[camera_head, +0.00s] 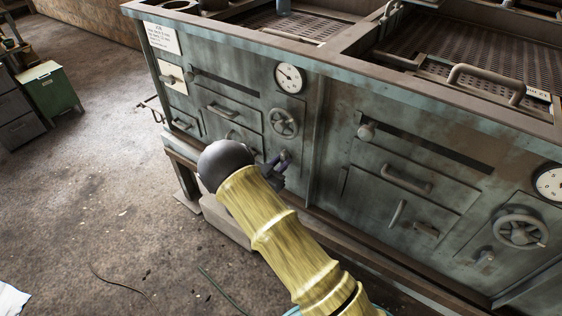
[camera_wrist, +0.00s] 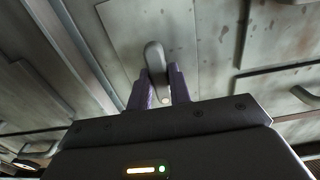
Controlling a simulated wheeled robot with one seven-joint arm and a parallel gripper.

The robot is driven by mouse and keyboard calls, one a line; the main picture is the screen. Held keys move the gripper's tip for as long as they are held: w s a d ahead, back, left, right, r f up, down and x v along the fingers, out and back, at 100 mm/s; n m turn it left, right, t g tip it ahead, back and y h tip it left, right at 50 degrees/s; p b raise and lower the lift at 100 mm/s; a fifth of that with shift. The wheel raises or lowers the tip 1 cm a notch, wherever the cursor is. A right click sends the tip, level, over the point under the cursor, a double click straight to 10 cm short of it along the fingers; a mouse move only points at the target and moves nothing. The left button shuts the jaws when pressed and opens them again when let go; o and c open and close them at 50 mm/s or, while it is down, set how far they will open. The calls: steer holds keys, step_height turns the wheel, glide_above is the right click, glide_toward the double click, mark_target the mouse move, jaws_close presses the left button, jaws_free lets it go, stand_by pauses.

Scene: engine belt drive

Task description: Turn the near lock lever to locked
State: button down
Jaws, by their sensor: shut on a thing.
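A grey, round-ended lock lever (camera_wrist: 154,58) on the cabinet's front panel shows in the wrist view, lying roughly upright in the picture. My gripper (camera_wrist: 160,88) has its two dark purple fingers shut on this lever, one on each side. The lever's lower part is between the fingers and partly hidden. In the head view my gripper (camera_head: 275,168) is at the cabinet front, below the left handwheel, and my arm hides part of this area.
The green metal cabinet (camera_head: 330,130) has a left handwheel (camera_head: 284,122), a round gauge (camera_head: 290,78) and several drawer handles. Another handwheel (camera_head: 520,229) is at the right. A small green cabinet (camera_head: 48,88) stands at the far left. Open floor (camera_head: 110,200) lies to the left.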

steer(key=shift+f, duration=0.1)
steer(key=c, duration=1.3)
jaws_free()
steer(key=shift+a, duration=0.1)
steer(key=v, duration=1.7)
steer(key=shift+s+a, duration=0.1)
steer(key=shift+s, duration=0.1)
